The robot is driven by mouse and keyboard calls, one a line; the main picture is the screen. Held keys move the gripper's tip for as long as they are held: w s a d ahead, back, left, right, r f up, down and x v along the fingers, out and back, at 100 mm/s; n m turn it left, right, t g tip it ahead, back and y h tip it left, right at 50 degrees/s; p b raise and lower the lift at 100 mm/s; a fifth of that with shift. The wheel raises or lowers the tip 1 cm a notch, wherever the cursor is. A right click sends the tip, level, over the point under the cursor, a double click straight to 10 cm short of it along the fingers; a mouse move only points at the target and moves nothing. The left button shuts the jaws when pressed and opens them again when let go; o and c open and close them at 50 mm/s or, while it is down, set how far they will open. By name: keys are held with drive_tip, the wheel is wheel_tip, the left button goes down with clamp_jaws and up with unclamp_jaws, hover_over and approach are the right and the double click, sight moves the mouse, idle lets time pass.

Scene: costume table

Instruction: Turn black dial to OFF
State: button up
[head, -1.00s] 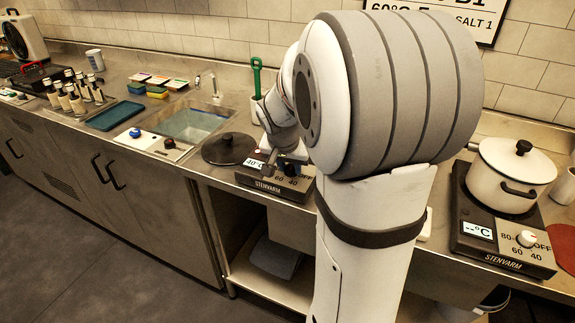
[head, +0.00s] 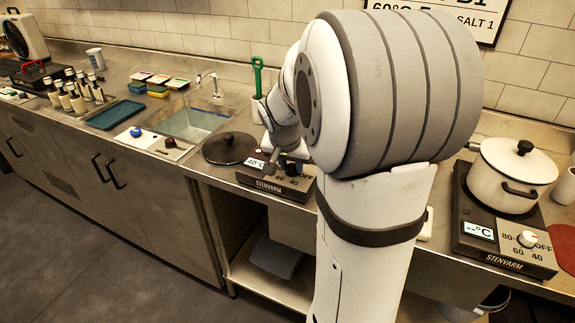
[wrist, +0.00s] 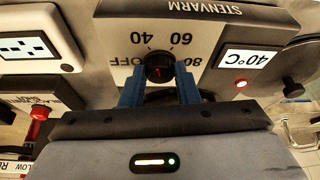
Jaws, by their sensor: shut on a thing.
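The black dial (wrist: 159,67) is on the front panel of a hotplate labelled STENVARM, which appears upside down in the wrist view. The blue fingers of my gripper (wrist: 160,90) are on its two sides, shut on it. A small red mark shows on the dial, but which label it points to is hard to tell. OFF, 40, 60 and 80 are printed around it. The hotplate display (wrist: 250,58) reads 40°C, and a red light (wrist: 241,83) glows beside it. In the head view the hotplate (head: 262,186) is partly hidden by my arm.
A second hotplate (head: 470,240) with a white pot (head: 508,180) stands at the right. A red knob (wrist: 40,112) shows at left in the wrist view.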

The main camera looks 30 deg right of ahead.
drive_tip(key=shift+w+d+r, duration=0.1)
drive_tip(key=shift+d+r, duration=0.05)
drive_tip(key=o, duration=0.7)
drive_tip(key=shift+d, duration=0.1)
drive_tip(key=shift+o, duration=1.3)
drive_tip(key=v, duration=0.7)
drive_tip(key=shift+r, duration=0.2)
